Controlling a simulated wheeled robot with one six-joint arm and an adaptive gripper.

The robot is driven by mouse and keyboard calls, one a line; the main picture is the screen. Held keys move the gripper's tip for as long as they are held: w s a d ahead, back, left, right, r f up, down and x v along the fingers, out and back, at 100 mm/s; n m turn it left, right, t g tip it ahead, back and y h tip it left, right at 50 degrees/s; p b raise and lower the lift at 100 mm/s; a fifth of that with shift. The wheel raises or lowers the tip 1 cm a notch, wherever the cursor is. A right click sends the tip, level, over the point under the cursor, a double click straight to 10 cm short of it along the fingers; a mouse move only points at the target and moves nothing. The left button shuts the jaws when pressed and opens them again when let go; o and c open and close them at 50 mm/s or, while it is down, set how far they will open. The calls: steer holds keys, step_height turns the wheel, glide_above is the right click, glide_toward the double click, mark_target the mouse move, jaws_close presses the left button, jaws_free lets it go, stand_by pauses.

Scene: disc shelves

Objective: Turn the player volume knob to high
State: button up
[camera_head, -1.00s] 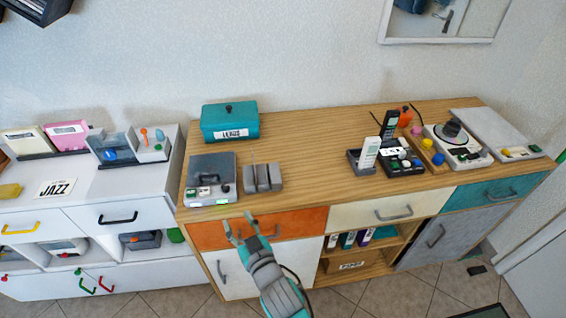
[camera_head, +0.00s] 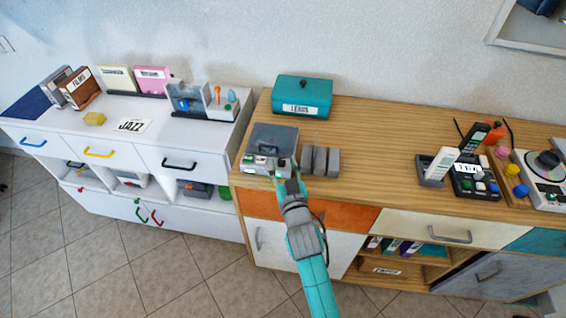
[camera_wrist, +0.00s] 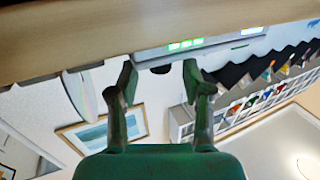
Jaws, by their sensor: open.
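The grey player (camera_head: 272,142) sits at the left end of the wooden cabinet top, with small buttons along its front edge. In the wrist view the player (camera_wrist: 205,45) shows upside down with lit green displays. A dark round knob (camera_wrist: 160,69) sticks out of its front, between my fingertips in that picture. My gripper (camera_head: 287,172) is at the player's front right corner. In the wrist view my gripper (camera_wrist: 160,72) has its two fingers apart with nothing held between them. I cannot tell whether a finger touches the knob, nor where the knob points.
Grey upright blocks (camera_head: 320,161) stand just right of my gripper. A teal LEADS box (camera_head: 302,97) is behind the player. The wooden top's middle is clear. A white cabinet (camera_head: 190,158) adjoins at left.

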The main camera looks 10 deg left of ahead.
steer(key=shift+w+a, duration=0.2)
steer(key=shift+w, duration=0.3)
jaws_close()
steer(key=shift+a+m+t+h, duration=0.15)
steer(key=shift+m+t+h, duration=0.1)
steer(key=shift+m+h, duration=0.7)
steer(key=shift+a+m+t+h, duration=0.1)
steer(key=shift+m+t+h, duration=0.3)
steer(key=shift+h, duration=0.95)
steer(key=shift+a+m+g+h, duration=0.1)
steer(key=shift+m+g+h, duration=0.15)
steer(key=shift+m+h, duration=1.8)
steer(key=shift+h, duration=0.65)
